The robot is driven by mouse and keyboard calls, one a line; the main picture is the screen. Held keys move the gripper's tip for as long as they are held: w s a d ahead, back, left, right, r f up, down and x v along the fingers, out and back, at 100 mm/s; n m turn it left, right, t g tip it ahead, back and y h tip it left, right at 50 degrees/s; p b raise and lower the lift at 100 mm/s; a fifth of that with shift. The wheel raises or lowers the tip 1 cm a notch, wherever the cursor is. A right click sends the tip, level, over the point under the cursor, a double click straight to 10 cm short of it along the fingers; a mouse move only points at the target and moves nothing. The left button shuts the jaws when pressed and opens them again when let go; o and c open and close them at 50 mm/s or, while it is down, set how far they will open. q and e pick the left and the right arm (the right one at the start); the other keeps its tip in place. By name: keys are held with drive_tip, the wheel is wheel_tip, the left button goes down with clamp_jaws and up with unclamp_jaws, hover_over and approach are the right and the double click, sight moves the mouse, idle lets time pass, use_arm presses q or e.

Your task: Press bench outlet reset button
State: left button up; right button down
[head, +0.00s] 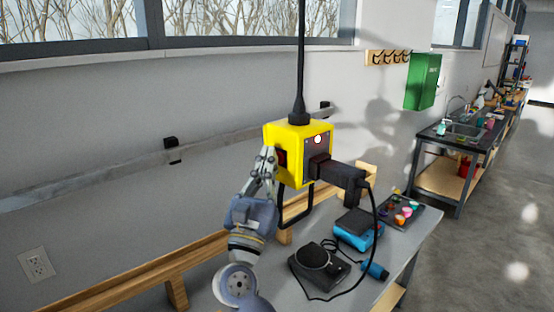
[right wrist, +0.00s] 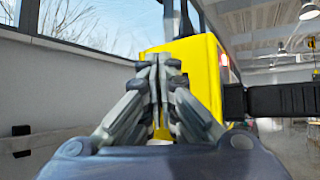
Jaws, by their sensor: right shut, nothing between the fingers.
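A yellow outlet box (head: 290,138) hangs on a black cable above the bench. It also fills the middle of the right wrist view (right wrist: 195,60). Its right face has a small lit red-and-white spot (head: 317,139) and a black plug (head: 338,172) with a cord. A dark red part (head: 282,158) shows on its left face. My right gripper (head: 268,152) is shut and empty, its fingertips at that left face. In the right wrist view the closed fingers (right wrist: 158,62) cover part of the box; I cannot tell whether they touch it. My left gripper is not in view.
The bench (head: 393,248) below holds a black round-topped device (head: 318,262), a blue device (head: 358,232) and a tray of colored pots (head: 403,212). A wooden rail (head: 180,262) runs along the wall. A green wall cabinet (head: 422,82) is behind right.

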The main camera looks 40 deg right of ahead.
drive_tip(key=shift+d, duration=0.25)
idle(0.4)
drive_tip(key=shift+a, duration=0.55)
drive_tip(key=shift+a+b, duration=0.1)
drive_tip(key=shift+b, duration=0.2)
drive_tip(key=a, duration=0.2)
drive_tip(key=a+b, duration=0.1)
drive_tip(key=a, duration=0.2)
drive_tip(key=shift+s+a+b, duration=0.25)
drive_tip(key=shift+a+b, duration=0.15)
idle(0.4)
